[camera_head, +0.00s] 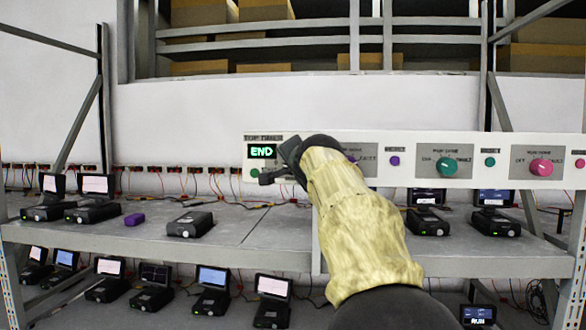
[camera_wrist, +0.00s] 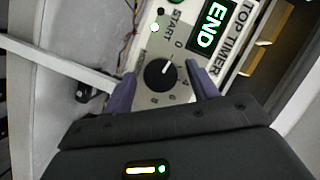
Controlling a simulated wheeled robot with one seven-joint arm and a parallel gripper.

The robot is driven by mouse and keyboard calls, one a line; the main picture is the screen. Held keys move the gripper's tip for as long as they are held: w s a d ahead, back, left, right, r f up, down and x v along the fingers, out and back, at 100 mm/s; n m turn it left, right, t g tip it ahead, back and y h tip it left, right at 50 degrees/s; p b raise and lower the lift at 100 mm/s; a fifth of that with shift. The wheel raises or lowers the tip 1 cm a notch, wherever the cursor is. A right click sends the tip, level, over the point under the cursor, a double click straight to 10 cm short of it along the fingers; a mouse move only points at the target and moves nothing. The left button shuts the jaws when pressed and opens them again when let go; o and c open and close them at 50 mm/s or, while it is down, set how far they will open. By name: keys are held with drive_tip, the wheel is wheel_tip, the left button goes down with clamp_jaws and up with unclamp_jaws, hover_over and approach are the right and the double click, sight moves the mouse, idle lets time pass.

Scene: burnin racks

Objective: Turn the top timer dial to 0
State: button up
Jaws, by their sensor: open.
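The top timer panel (camera_head: 262,137) is the left end of a long white strip above the shelf, and its display (camera_head: 262,151) reads END in green. In the wrist view the display (camera_wrist: 206,27) also reads END. The black timer dial (camera_wrist: 156,77) has a white pointer mark aimed toward the upper right, near the 0 side of the scale. My gripper (camera_wrist: 160,72) is open, with one purple finger on each side of the dial; contact cannot be told. In the head view my gripper (camera_head: 276,166) hides the dial.
More panels continue right, with a green knob (camera_head: 447,166) and a pink knob (camera_head: 541,167). Below, black devices with screens (camera_head: 95,197) stand on the grey shelf, beside a purple block (camera_head: 134,219). A green start button (camera_head: 254,172) is close to my gripper.

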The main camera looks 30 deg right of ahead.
drive_tip(key=b+v, duration=0.6)
drive_tip(key=v, duration=1.1)
drive_tip(key=shift+s, duration=0.1)
drive_tip(key=w+a+f+n+g+y+b, duration=0.1)
drive_tip(key=w+a+f+n+g, duration=0.1)
drive_tip(key=f, duration=0.9)
drive_tip(key=w+a+f+n+g+y, duration=0.1)
drive_tip(key=w+a+f+n+g, duration=0.15)
drive_tip(key=f, duration=0.85)
drive_tip(key=w+a+f+n+g+y+b, duration=0.1)
drive_tip(key=w+f+n, duration=0.15)
drive_tip(key=f, duration=0.85)
drive_tip(key=s+a+f+n+g, duration=0.2)
drive_tip(key=s+f, duration=0.3)
drive_tip(key=f, duration=0.5)
drive_tip(key=s+a+f+n+g+b, duration=0.1)
drive_tip(key=s+a+f+n+g, duration=0.1)
drive_tip(key=s+f, duration=0.4)
drive_tip(key=s+a+f+n+g, duration=0.3)
drive_tip(key=s+f, duration=0.3)
drive_tip(key=f, duration=0.8)
drive_tip(key=shift+s+a+y, duration=0.2)
drive_tip(key=shift+a+y, duration=0.2)
drive_tip(key=shift+a, duration=0.45)
drive_tip(key=shift+f, duration=0.15)
